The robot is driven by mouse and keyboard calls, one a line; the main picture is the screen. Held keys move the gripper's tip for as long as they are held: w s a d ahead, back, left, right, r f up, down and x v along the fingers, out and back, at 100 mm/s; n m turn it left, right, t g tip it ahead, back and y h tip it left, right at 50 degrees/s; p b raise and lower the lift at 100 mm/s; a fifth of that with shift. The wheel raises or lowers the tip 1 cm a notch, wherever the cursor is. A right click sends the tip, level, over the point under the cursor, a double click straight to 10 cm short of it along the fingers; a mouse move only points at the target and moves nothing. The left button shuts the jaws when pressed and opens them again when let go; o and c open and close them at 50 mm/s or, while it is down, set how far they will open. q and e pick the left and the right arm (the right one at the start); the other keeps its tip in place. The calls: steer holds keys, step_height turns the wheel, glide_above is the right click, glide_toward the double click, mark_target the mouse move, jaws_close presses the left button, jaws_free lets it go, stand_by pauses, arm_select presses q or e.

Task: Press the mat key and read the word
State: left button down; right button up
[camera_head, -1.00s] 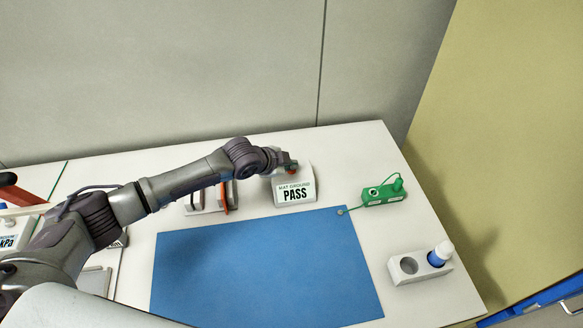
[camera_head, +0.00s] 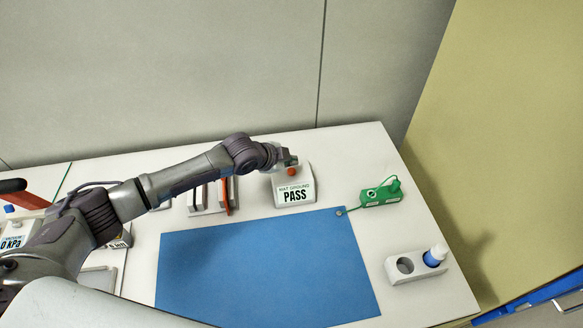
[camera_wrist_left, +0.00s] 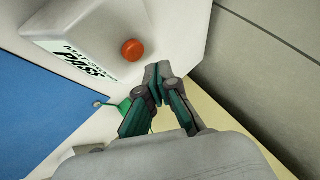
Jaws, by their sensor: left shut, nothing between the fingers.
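The mat ground tester (camera_head: 294,196) is a white box behind the blue mat (camera_head: 265,265). Its face reads "MAT GROUND" and "PASS". A round orange-red key (camera_head: 292,171) sits on its top; the key also shows in the left wrist view (camera_wrist_left: 133,50), uncovered. My left gripper (camera_head: 291,158) is above and just behind the key in the head view. In the left wrist view the left gripper (camera_wrist_left: 156,88) is shut and empty, its fingertips beside the key with a gap between. My right gripper is not in view.
A green grounding block (camera_head: 381,194) with a cord stands at the mat's far right corner. A rack with red-handled tools (camera_head: 226,194) stands left of the tester.

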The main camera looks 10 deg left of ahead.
mark_target(290, 172)
arm_select(q)
step_height(290, 172, up, 4)
steer(key=p, duration=0.3)
steer(key=shift+r, duration=0.1)
stand_by(0.7)
